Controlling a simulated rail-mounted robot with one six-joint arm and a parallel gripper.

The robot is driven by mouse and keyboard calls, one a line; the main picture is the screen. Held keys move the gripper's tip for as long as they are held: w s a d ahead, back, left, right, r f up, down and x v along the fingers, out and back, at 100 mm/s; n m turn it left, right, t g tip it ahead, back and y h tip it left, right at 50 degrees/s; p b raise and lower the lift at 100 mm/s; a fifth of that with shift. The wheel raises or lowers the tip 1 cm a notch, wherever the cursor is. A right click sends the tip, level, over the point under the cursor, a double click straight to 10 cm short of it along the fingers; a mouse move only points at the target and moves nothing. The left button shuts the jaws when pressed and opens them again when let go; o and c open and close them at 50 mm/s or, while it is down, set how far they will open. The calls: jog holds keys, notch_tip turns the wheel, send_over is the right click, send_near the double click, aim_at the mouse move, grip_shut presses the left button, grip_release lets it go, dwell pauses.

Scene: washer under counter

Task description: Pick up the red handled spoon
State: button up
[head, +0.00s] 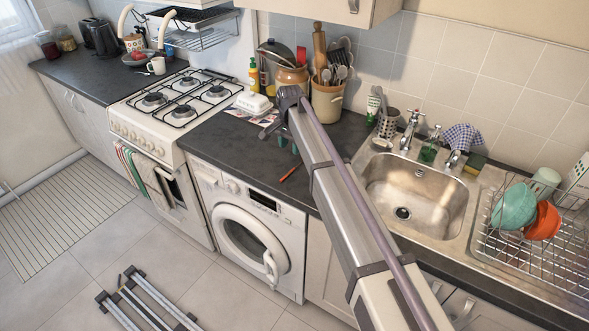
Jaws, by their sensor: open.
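A thin red handle (290,173) lies on the dark counter near its front edge, above the washing machine. It looks like the red handled spoon, but a spoon bowl cannot be made out at this size. My gripper (289,146) hangs at the end of my arm, a little behind the red handle in the picture. It is partly hidden by my arm; teal parts that look like its fingertips show beside the arm. It is open and apart from the red handle, with nothing seen in it.
The gas stove (183,97) is left, the sink (415,197) right. The counter around the handle is mostly clear.

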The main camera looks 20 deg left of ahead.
aim_at(291, 171)
notch_tip(291, 171, down, 11)
jog(key=b, duration=1)
jog(key=shift+r, duration=0.3)
grip_shut()
